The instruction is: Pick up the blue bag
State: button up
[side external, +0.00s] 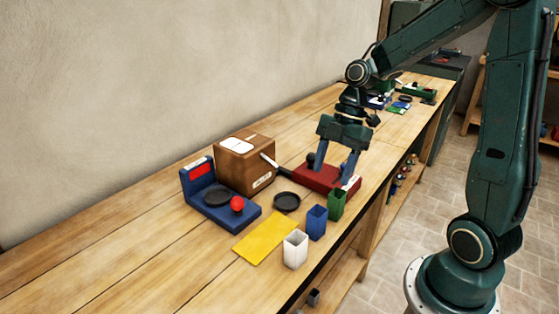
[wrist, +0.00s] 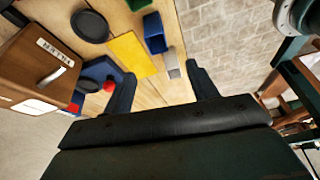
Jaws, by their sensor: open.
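The blue bag (side external: 317,222) is a small upright, open-topped pouch near the bench's front edge. It stands between a green bag (side external: 337,204) and a white bag (side external: 295,249). In the wrist view the blue bag (wrist: 155,32) shows near the top, beyond the fingers. My gripper (side external: 331,172) points down over a dark red base, behind and above the bags, and is open with nothing between its fingers. In the wrist view my gripper (wrist: 160,84) shows its two fingers wide apart. The fingers' height above the red base is hard to tell.
A yellow mat (side external: 264,238) lies left of the bags. Behind are a black dish (side external: 287,201), a wooden box with a crank (side external: 245,162), and a blue scale (side external: 233,214) with a red ball. The red base (side external: 318,177) sits under my gripper. Bench at left is clear.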

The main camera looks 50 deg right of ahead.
aim_at(318, 210)
jog(key=shift+w+d+f+n, duration=0.25)
jog(key=shift+d+f+n, duration=0.05)
jog(key=shift+f+n, duration=0.2)
jog(key=x, duration=0.7)
jog(key=shift+a+f, duration=0.25)
jog(key=shift+f, duration=0.1)
jog(key=shift+a+f, duration=0.15)
jog(key=shift+f, duration=0.2)
jog(key=shift+f, duration=0.1)
jog(key=shift+x, duration=2.5)
jog(key=shift+c, duration=0.2)
jog(key=c, duration=1.1)
